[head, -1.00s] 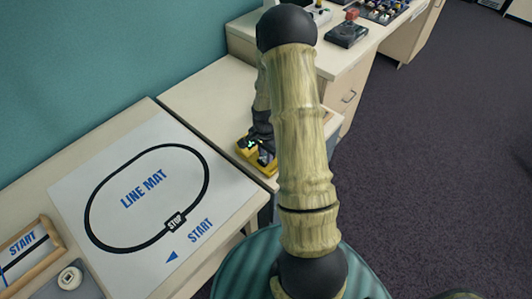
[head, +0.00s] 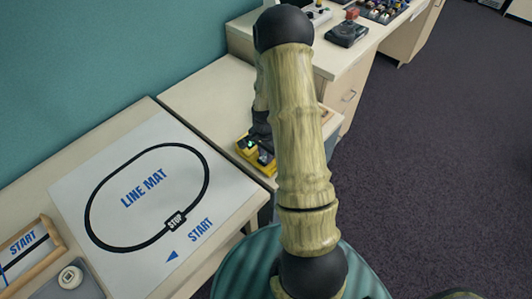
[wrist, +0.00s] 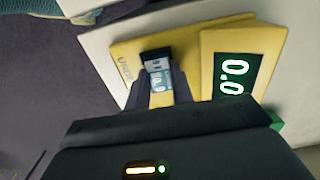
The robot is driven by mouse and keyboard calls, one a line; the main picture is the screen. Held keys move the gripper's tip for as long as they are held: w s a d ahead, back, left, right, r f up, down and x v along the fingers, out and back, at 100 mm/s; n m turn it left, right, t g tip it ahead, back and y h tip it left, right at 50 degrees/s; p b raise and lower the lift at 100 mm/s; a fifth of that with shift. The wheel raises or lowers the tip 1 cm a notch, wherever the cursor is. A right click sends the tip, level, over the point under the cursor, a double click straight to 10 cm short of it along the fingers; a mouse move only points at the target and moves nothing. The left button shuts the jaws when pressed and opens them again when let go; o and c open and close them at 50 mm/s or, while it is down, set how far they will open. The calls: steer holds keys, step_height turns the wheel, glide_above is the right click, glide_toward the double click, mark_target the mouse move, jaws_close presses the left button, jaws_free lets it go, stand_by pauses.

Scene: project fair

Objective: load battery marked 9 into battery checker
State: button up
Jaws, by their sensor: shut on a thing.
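The yellow battery checker (wrist: 128,50) fills the upper middle of the wrist view. Its dark display (wrist: 233,72) reads 0.0 in green. In the head view the checker (head: 249,144) is partly hidden behind my arm. My gripper (wrist: 162,90) is shut on a battery (wrist: 160,76) with a light blue label and a grey end. The battery is at the checker's dark slot; I cannot tell how far it is in. Its mark is not clearly readable. In the head view my gripper (head: 264,146) is at the checker, and the battery does not show clearly.
A line mat (head: 145,190) lies on the table to the left. A wooden tray (head: 30,255) and a small grey device (head: 70,278) are at lower left. A black device (head: 341,33) and a board of small parts (head: 381,11) stand on the farther table.

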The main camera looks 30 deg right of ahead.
steer(key=o, duration=1.5)
steer(key=shift+c, duration=0.2)
steer(key=shift+r, duration=0.1)
steer(key=shift+r+p, duration=2.45)
steer(key=shift+r, duration=0.5)
